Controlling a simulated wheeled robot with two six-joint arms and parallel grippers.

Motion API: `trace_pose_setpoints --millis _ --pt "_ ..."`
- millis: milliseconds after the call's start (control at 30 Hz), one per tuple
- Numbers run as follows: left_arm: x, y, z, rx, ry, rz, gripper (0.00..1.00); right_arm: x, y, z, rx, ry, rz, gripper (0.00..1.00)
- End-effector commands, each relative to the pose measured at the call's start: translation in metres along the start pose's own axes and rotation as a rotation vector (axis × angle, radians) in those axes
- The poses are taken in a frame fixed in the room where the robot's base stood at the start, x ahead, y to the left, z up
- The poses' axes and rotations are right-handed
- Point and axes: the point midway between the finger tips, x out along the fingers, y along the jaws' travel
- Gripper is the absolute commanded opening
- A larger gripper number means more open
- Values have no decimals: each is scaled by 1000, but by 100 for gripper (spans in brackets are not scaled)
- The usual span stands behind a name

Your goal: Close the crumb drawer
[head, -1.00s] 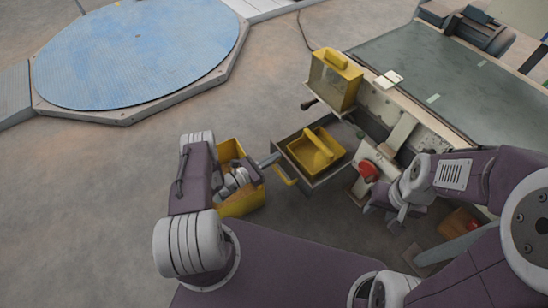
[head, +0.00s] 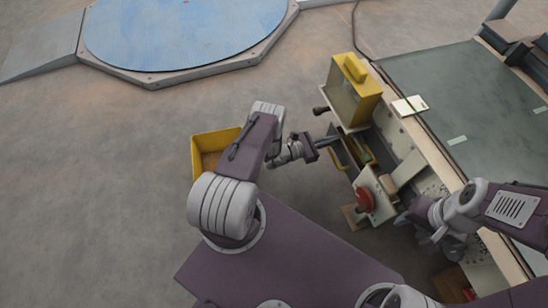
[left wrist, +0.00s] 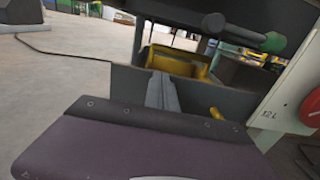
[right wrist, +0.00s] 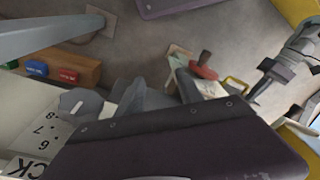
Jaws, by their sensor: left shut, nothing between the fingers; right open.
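The crumb drawer (head: 342,152) is a dark grey box with a yellow handle on its front, projecting a little from the machine's side. A yellow insert (head: 362,150) shows inside. My left gripper (head: 328,140) is shut and empty, its tips at the drawer front. In the left wrist view its fingers (left wrist: 162,92) point at the grey front panel (left wrist: 125,85), left of the yellow handle (left wrist: 216,113); whether they touch it is unclear. My right gripper (head: 425,228) is open and empty beside the machine's near side; its fingers also show in the right wrist view (right wrist: 155,95).
A yellow bin (head: 200,152) is on the floor at left. A blue turntable (head: 180,30) lies behind. Floor in between is free.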

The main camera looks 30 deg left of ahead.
Motion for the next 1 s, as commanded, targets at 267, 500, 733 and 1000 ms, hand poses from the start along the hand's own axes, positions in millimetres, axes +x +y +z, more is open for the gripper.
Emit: trace_pose_setpoints --millis 267,500,733,1000 --pt "30 0 0 1 -2 -1 0 10 0 1 0 0 0 43" --pt "39 0 1 2 -2 -1 0 11 0 1 0 0 0 43" --pt "40 1 2 5 -3 -1 0 11 0 1 0 0 0 43" --pt "36 7 2 5 -3 0 0 13 0 1 0 0 0 43"
